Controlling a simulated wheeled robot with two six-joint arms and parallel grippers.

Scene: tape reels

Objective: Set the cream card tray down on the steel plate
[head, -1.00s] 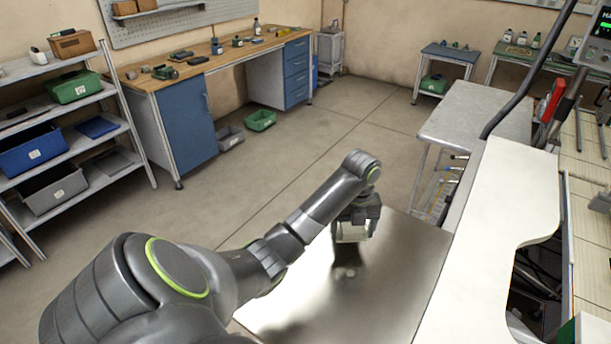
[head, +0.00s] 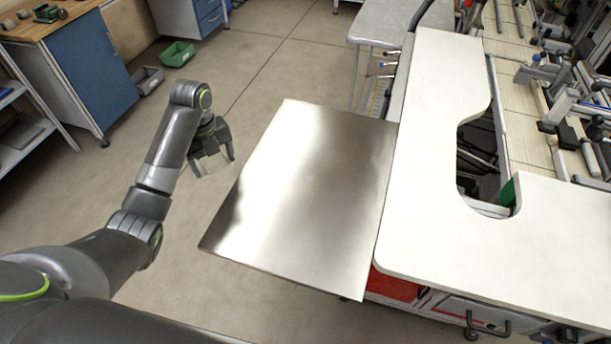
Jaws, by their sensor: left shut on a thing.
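The steel plate (head: 300,200) is a bare, shiny flat sheet in the middle of the head view, set against the left edge of the white worktop. My left gripper (head: 213,165) is left of the plate's left edge, as seen in the picture, over the floor. It is shut on a small pale thing (head: 210,164), which looks like the cream card tray. The fingers hide part of it, so its full shape cannot be told. My right gripper is not in view.
A white worktop (head: 430,190) with a curved cutout adjoins the plate on the right. A grey table (head: 385,22) stands behind. A blue cabinet (head: 92,80) and a green bin (head: 177,54) are at the back left. The plate's top is clear.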

